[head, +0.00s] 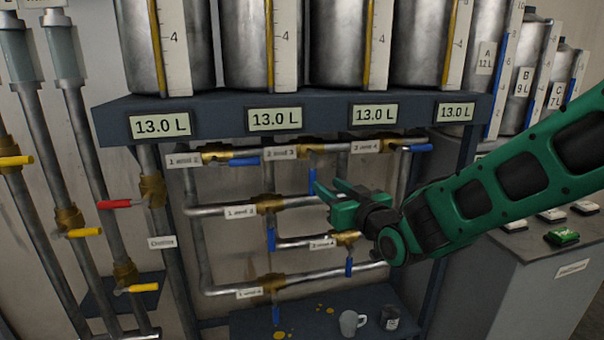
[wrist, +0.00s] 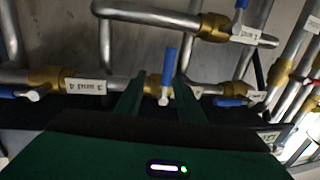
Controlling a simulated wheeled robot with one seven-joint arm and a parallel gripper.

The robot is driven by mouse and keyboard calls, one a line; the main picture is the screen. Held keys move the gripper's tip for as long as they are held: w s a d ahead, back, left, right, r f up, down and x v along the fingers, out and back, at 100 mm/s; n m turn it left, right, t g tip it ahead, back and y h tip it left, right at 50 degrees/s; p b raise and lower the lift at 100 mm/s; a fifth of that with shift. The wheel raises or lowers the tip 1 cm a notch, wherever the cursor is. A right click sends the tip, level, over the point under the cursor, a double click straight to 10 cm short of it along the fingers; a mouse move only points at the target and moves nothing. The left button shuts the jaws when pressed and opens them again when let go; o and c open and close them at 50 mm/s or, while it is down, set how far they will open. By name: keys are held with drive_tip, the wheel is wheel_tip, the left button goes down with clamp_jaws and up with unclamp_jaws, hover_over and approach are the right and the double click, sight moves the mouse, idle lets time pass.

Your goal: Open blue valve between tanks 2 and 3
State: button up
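The valve labelled "2 and 3" (head: 310,150) has a brass body on the top pipe under the shelf. Its blue handle (head: 312,180) hangs down, across the pipe. In the wrist view, which is upside down, this blue handle (wrist: 171,55) points up from the pipe, between the finger lines. My gripper (head: 326,191) is open and empty, close to the handle's lower end. In the wrist view the two green fingers of my gripper (wrist: 158,98) stand apart on either side of the valve. I cannot tell the exact gap in depth; no contact shows.
Beside it, the "1 and 2" valve handle (head: 246,161) and "3 and 4" valve handle (head: 416,148) lie along the top pipe. Lower pipes carry more blue handles, including one (head: 271,239) below left. A mug (head: 350,322) and dark jar (head: 390,318) stand on the low shelf.

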drive_tip(key=shift+a+r+y, duration=0.3)
drive_tip(key=shift+a, duration=0.5)
drive_tip(key=x, duration=1)
drive_tip(key=shift+w, duration=0.2)
clamp_jaws()
drive_tip(key=shift+a, duration=0.1)
